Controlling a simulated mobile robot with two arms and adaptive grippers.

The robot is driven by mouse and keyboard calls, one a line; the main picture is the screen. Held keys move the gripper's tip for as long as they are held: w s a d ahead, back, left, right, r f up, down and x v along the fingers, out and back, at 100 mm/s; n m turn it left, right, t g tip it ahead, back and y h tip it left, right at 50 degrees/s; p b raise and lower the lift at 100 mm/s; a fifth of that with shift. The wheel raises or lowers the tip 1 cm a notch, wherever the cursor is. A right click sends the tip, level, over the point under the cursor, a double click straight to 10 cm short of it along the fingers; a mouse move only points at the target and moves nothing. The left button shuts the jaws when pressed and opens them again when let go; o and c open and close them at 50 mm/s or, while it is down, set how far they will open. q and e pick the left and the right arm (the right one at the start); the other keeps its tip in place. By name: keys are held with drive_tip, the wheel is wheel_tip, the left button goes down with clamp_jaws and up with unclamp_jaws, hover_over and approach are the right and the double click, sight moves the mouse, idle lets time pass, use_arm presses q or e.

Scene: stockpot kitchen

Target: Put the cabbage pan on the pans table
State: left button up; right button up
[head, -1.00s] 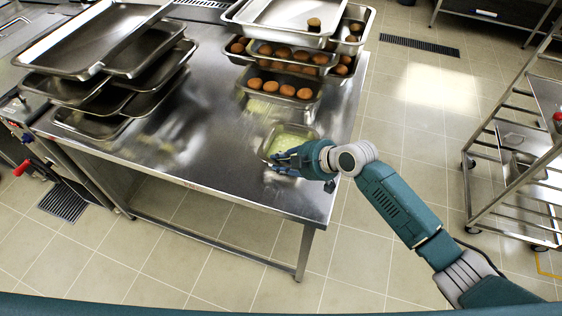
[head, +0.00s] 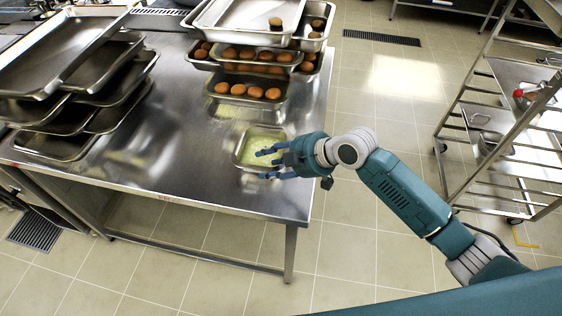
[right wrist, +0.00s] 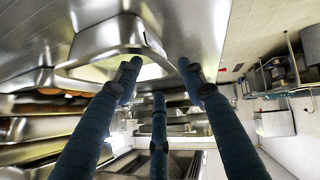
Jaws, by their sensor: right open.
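The cabbage pan (head: 243,150), a small metal pan with pale green shreds in it, sits on the steel table (head: 170,170) near its front right corner. My right gripper (head: 266,164) is open at the pan's right side, with its fingers reaching over or beside the near right rim; I cannot tell if they touch it. In the right wrist view the spread fingers (right wrist: 150,80) show in front of the pan's rim (right wrist: 115,42), with nothing between them. My left gripper is out of view. I cannot tell which surface is the pans table.
Stacked pans of brown round food (head: 245,90) stand behind the cabbage pan. Empty trays (head: 80,75) are piled at the table's left. A wheeled rack (head: 490,130) stands at the right, with open floor (head: 395,110) between.

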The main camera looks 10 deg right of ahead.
drive_tip(key=v, duration=0.5)
drive_tip(key=shift+s+d+r+b, duration=0.1)
drive_tip(key=shift+r+b, duration=0.05)
drive_tip(key=shift+b, duration=0.25)
